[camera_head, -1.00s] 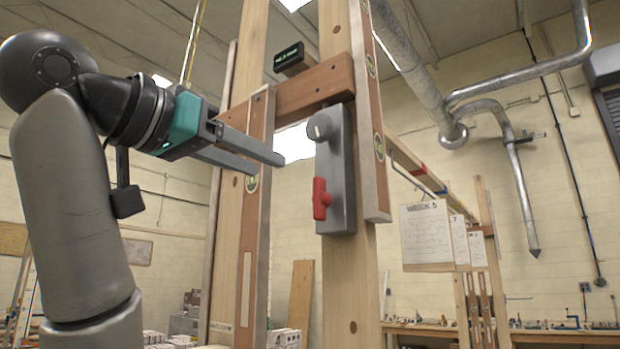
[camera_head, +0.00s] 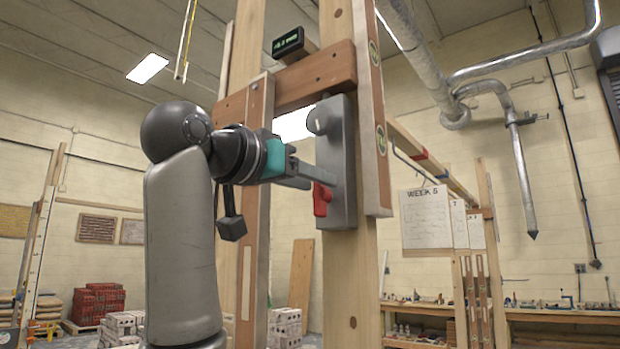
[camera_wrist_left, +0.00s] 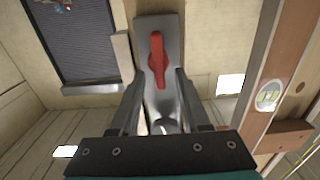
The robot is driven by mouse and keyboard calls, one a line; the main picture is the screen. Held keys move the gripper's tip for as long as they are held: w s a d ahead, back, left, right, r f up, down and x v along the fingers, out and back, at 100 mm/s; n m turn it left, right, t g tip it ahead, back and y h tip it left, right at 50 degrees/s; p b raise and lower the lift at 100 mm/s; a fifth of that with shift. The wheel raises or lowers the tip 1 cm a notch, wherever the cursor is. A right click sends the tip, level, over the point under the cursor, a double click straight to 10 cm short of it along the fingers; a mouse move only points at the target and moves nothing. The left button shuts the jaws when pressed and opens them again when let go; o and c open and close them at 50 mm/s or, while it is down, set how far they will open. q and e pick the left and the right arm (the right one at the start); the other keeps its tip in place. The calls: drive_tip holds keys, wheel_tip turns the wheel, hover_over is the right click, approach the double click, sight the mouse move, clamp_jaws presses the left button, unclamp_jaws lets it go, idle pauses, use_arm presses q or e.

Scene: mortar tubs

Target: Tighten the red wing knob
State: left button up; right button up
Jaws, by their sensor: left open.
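The red wing knob (camera_head: 321,198) is on the lower part of a grey plate (camera_head: 342,150) fixed to a wooden post. In the left wrist view the red knob (camera_wrist_left: 157,60) stands lengthwise on the plate, just beyond my fingertips. My left gripper (camera_head: 322,182) is open, with its fingers reaching to the plate at the knob's height. One finger hides the top of the knob in the head view. In the left wrist view the left gripper's fingers (camera_wrist_left: 156,82) stand apart, one on each side of the knob's near end. The right gripper is not in view.
A round grey knob (camera_head: 317,121) sits higher on the plate. A wooden crossbar (camera_head: 315,75) and a small display (camera_head: 288,42) are above. A wooden upright with a level (camera_head: 381,140) stands close to the plate's right. Papers (camera_head: 425,215) hang further right.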

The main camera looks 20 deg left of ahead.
use_arm(q)
clamp_jaws()
drive_tip(key=shift+f, duration=0.1)
idle(0.3)
